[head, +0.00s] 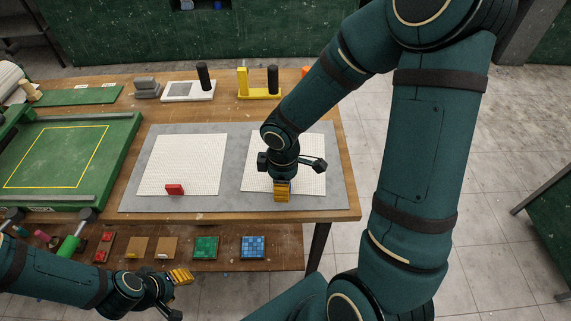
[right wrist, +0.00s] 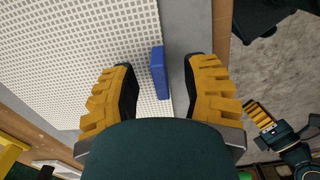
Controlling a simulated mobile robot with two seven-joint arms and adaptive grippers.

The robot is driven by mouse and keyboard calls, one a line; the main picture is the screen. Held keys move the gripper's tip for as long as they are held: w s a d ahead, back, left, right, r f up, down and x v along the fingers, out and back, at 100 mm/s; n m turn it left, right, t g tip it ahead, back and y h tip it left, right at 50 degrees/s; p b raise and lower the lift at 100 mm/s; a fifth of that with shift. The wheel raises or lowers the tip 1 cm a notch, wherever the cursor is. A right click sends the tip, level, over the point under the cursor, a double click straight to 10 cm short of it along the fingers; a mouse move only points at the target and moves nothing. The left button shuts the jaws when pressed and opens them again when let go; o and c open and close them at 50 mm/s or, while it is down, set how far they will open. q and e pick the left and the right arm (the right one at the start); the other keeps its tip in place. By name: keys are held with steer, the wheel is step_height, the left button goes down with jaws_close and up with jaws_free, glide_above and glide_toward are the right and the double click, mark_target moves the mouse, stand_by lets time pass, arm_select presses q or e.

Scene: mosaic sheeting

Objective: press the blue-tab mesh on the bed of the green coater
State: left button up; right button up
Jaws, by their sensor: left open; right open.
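The blue-tab mesh (head: 312,150) is a white perforated sheet lying flat on the right of a grey mat. Its blue tab (right wrist: 160,74) shows in the right wrist view, between the fingers of my open right gripper (right wrist: 160,66). In the head view my right gripper (head: 282,190) is over the sheet's near edge and hides the tab. I cannot tell whether the fingers touch it. The green coater (head: 125,150) stands at the left, its flat bed (head: 55,155) bare with a yellow outline. My left gripper (head: 180,278) is open and empty, in front of the table.
A second white mesh (head: 190,150) with a red tab (head: 174,189) lies left on the grey mat (head: 232,203). Yellow (head: 258,93) and white (head: 187,92) stands are at the back. Several coloured tiles (head: 206,248) lie on a lower shelf.

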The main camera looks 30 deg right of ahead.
steer(key=shift+f, duration=0.3)
steer(key=shift+c, duration=0.3)
jaws_close()
